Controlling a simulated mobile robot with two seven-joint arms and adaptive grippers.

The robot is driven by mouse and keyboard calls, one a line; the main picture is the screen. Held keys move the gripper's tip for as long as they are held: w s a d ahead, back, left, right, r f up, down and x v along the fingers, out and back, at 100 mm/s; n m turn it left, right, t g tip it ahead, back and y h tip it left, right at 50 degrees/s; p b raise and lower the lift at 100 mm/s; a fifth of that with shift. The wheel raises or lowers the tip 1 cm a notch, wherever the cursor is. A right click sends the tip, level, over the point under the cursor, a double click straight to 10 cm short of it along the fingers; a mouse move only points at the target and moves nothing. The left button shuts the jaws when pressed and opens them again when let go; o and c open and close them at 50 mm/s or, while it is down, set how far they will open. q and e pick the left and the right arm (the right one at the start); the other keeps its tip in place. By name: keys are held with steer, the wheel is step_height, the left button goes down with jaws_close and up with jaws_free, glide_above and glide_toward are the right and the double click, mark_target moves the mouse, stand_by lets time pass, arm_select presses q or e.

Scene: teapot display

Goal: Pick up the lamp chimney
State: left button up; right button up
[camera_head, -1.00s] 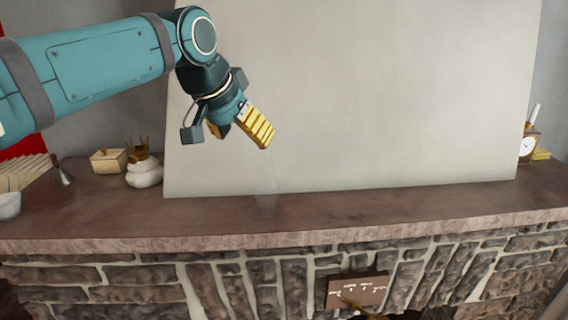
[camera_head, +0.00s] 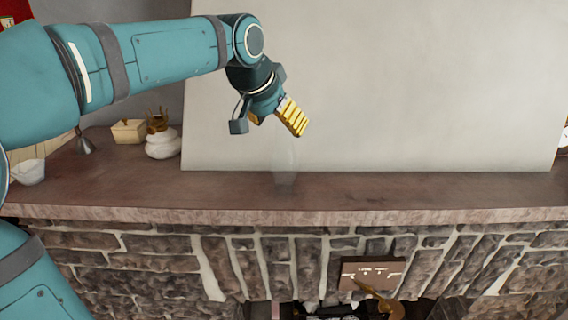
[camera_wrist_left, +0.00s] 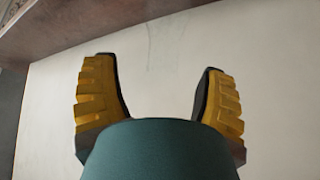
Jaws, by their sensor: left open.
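The lamp chimney (camera_head: 286,165) is a faint, clear glass tube standing upright on the stone mantel (camera_head: 400,190), in front of the pale panel. My left gripper (camera_head: 288,122) is above it and angled down to the right, its yellow fingers near the chimney's upper end. In the left wrist view the two yellow fingers (camera_wrist_left: 158,88) are spread apart with nothing held between them. Faint glass outlines (camera_wrist_left: 150,42) show beyond the fingertips there. I cannot tell whether the gripper touches the chimney. My right gripper is not seen; a teal arm part of mine shows at the lower left.
A large pale panel (camera_head: 400,80) stands at the back of the mantel. A white rounded pot (camera_head: 163,146), a cream box (camera_head: 128,131), a small metal cone (camera_head: 84,145) and a white bowl (camera_head: 28,172) stand at the left. The mantel right of the chimney is clear.

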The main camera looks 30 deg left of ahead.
mark_target(284, 158)
arm_select(q)
steer(key=x, duration=0.4)
steer(key=shift+w+a+f, duration=0.1)
steer(key=shift+w+a, duration=0.1)
jaws_close()
